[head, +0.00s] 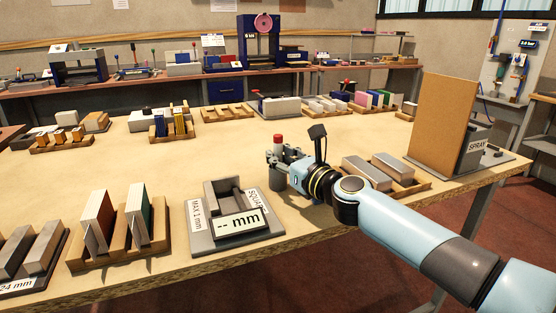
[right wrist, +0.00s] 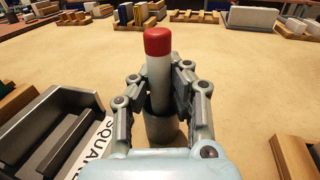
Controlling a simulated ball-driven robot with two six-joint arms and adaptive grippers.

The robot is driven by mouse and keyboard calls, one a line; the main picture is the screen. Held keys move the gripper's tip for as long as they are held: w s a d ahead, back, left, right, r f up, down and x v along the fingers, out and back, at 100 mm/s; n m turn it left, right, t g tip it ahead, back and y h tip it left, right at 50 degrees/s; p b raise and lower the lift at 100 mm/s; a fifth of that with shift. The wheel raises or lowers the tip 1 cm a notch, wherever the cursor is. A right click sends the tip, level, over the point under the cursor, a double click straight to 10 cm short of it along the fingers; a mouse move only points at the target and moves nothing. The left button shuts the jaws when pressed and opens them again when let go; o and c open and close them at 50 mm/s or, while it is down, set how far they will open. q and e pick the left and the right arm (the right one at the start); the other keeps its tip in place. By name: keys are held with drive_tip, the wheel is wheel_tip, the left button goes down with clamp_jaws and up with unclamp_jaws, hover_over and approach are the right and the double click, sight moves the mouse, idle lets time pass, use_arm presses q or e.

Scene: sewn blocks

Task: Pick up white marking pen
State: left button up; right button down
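The white marking pen (right wrist: 159,72) has a red cap and stands upright, its lower end inside a round grey holder (right wrist: 162,130). In the head view the red cap of the pen (head: 278,139) shows above my right gripper (head: 279,160). In the right wrist view the fingers of my right gripper (right wrist: 160,85) lie close against both sides of the pen, just above the holder's rim, and appear shut on it. The pen's lower end is hidden in the holder. My left gripper is not in view.
A grey gauge fixture (head: 205,238) marked "SQUARE" stands left of the holder. A wooden rack with grey blocks (head: 392,165) and a tall brown panel (head: 441,120) stand to the right. Block racks (head: 120,250) are at front left. The table middle (head: 220,165) is clear.

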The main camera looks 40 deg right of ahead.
sight(277, 134)
drive_tip(key=shift+r, duration=0.1)
idle(0.7)
wheel_tip(277, 134, up, 10)
drive_tip(key=p, duration=1)
